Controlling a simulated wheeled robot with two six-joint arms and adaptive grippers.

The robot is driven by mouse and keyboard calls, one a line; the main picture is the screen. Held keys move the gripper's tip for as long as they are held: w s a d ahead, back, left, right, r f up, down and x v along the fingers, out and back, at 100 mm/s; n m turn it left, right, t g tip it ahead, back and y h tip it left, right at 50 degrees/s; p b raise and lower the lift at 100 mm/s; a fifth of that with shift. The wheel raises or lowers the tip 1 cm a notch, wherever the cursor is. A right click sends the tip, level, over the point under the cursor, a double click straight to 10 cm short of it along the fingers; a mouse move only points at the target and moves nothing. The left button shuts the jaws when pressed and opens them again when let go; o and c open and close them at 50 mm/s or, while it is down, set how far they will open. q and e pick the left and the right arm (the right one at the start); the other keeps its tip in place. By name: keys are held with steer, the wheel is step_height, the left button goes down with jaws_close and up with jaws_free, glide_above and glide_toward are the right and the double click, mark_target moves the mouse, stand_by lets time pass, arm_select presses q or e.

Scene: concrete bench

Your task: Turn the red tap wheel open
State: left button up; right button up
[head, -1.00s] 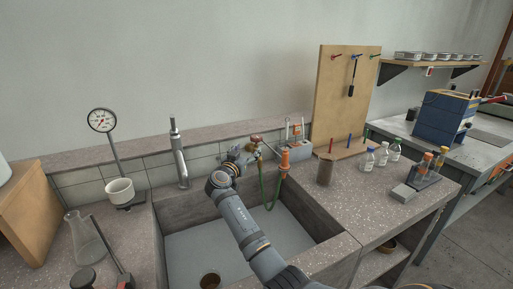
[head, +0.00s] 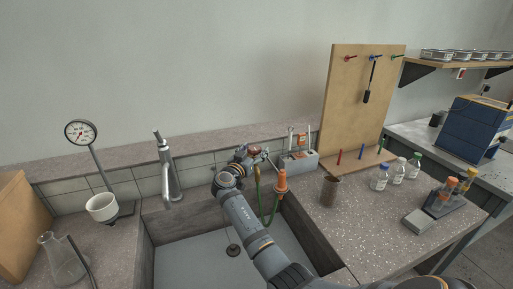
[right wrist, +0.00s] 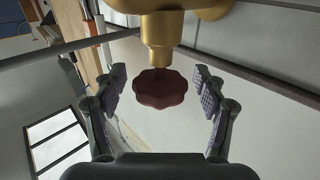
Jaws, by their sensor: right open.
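The red tap wheel (right wrist: 161,88) is a dark red scalloped knob on a brass valve stem (right wrist: 160,42) in the right wrist view. My right gripper (right wrist: 158,85) is open, with one padded finger on each side of the wheel and a visible gap on both sides. In the head view, my right gripper (head: 252,153) is at the tap above the back of the sink and partly hides the wheel (head: 257,150). A green hose (head: 268,212) hangs below the tap. My left gripper is not in view.
A steel faucet (head: 168,170) stands left of my right arm. An orange fitting (head: 281,183) and a grey holder (head: 298,162) are close on the right. The sink basin (head: 190,255) is below.

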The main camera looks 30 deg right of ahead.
steer(key=shift+a, duration=0.1)
steer(key=shift+c, duration=0.6)
steer(key=c, duration=1)
steer(key=shift+n+t+y, duration=0.3)
steer(key=shift+n+t, duration=0.1)
steer(key=shift+t, duration=0.2)
steer(key=shift+s+r+n+t+y, duration=0.1)
steer(key=shift+n+t+y, duration=0.8)
steer(key=shift+n+t, duration=0.15)
steer(key=shift+n+t+y+p, duration=1)
steer(key=shift+n+t+y, duration=0.65)
steer(key=shift+y, duration=0.95)
